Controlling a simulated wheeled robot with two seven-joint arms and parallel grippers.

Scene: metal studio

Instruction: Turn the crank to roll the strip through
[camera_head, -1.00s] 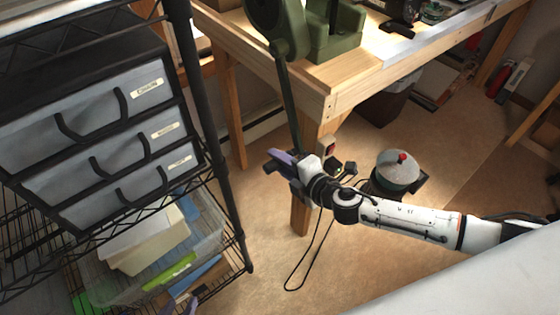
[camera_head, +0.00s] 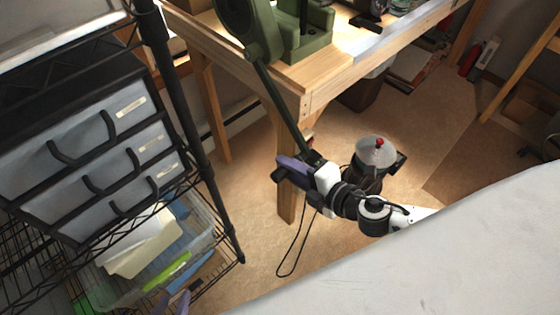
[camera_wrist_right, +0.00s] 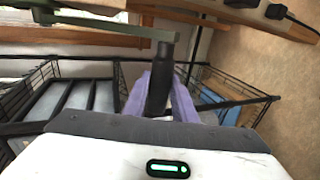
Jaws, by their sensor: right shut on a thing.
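The green rolling machine (camera_head: 300,42) stands on the wooden bench, its upper part cut off by the top edge. Its long crank arm (camera_head: 281,105) slants down and right past the bench edge. My right gripper (camera_head: 290,168) has purple fingers closed around the crank's dark handle at the arm's lower end. In the right wrist view the black handle (camera_wrist_right: 159,88) stands between the purple fingers, with the green crank arm (camera_wrist_right: 110,24) across its top. Purple fingertips of my left gripper (camera_head: 173,303) show, apart, at the bottom edge, with nothing seen between them. I see no strip.
The wooden bench (camera_head: 330,88) has a leg behind my right gripper. A black wire rack (camera_head: 190,130) with grey drawers (camera_head: 75,140) and a clear bin stands left. A round lidded pot (camera_head: 376,155) is behind my right wrist. Open floor lies between rack and bench.

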